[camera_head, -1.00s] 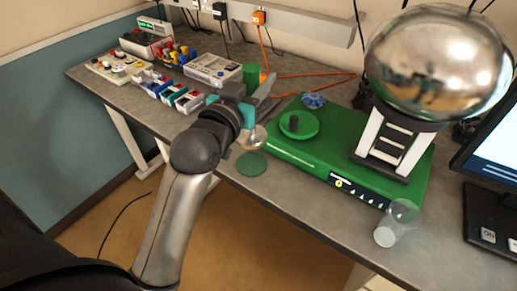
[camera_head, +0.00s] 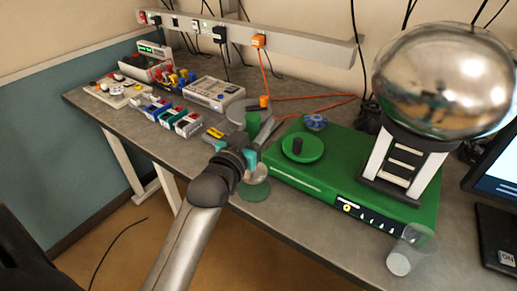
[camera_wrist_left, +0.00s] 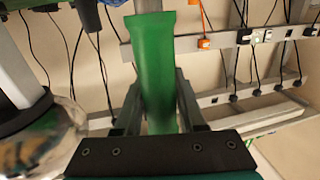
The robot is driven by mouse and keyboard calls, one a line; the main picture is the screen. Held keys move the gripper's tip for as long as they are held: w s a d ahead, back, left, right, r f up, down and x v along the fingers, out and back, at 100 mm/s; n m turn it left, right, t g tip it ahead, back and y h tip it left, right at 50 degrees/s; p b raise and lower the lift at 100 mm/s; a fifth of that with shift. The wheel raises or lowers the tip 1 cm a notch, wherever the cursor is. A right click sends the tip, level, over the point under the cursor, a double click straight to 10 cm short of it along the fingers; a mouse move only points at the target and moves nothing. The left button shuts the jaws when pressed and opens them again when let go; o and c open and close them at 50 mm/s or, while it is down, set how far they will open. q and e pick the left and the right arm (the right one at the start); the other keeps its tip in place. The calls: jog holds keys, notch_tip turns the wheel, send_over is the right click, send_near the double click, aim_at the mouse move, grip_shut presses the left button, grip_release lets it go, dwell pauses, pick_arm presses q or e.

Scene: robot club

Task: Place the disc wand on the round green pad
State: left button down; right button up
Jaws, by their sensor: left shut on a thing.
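The disc wand has a green handle (camera_head: 252,123) with a pale shiny disc (camera_head: 257,169) at its lower end. It is held roughly upright. My left gripper (camera_head: 255,143) is shut on the handle, which also shows between the fingers in the left wrist view (camera_wrist_left: 160,75). The round green pad (camera_head: 254,192) lies near the front edge of the table. The disc overlaps the pad's far side in the head view; I cannot tell whether they touch. My right gripper is not in view.
To the right stands a green generator base (camera_head: 340,185) with a large silver dome (camera_head: 442,78); the dome also shows in the left wrist view (camera_wrist_left: 50,140). A clear cup (camera_head: 405,255) is at the front right. Several small devices (camera_head: 175,112) stand at the back left.

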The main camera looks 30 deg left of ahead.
pick_arm(q)
jog(key=shift+f+b, duration=0.65)
jog(key=shift+f, duration=2)
jog(key=shift+f, duration=0.15)
jog(key=c, duration=0.5)
grip_release()
jog(key=shift+s, duration=0.15)
jog(key=s+d, duration=0.1)
jog(key=s, duration=1)
jog(key=shift+s+d+p, duration=0.15)
jog(key=shift+s+p, duration=0.15)
